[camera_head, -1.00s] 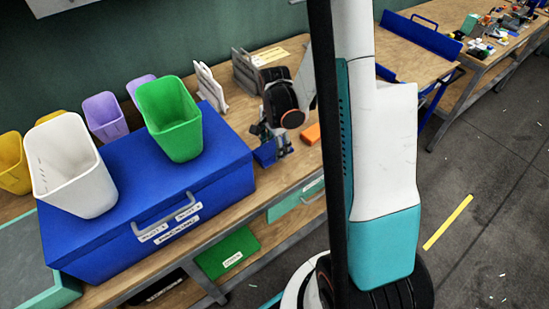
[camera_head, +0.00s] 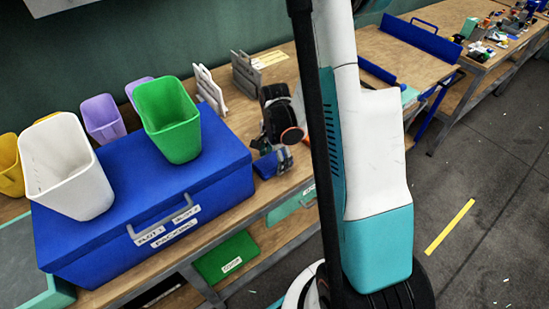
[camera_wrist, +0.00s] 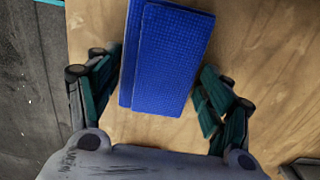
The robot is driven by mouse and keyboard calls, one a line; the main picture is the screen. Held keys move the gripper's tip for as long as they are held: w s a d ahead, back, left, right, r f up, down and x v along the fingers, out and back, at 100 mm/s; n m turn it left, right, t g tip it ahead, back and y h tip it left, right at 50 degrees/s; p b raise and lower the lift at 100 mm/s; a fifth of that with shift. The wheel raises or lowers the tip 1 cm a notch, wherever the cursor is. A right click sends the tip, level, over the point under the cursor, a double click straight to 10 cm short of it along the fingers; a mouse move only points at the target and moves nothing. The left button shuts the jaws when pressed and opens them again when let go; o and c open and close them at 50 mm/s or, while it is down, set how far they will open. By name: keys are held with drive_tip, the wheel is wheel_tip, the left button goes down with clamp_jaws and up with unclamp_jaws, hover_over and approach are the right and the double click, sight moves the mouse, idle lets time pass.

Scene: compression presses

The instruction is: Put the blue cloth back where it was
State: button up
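The folded blue cloth (camera_wrist: 172,58) lies lengthwise between the two dark green fingers of my gripper (camera_wrist: 163,62) in the wrist view, over the wooden table. The left fingertip is at the cloth's left edge; a narrow gap seems to show at the right fingertip. The fingers are set about the cloth's width apart. In the head view the cloth (camera_head: 268,165) is a small blue patch just below my gripper (camera_head: 284,160), near the table's front edge. I cannot tell whether the cloth touches the table.
A large blue box (camera_head: 95,190) stands left on the table (camera_head: 232,102). A white bin (camera_head: 68,165) and a green bin (camera_head: 168,118) stand on it. Grey upright holders (camera_head: 245,73) are behind my gripper. My arm hides the table's right part.

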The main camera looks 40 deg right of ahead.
sight(275, 160)
idle(0.3)
wheel_tip(275, 160, up, 12)
drive_tip(key=p, duration=0.4)
drive_tip(key=shift+r, duration=0.2)
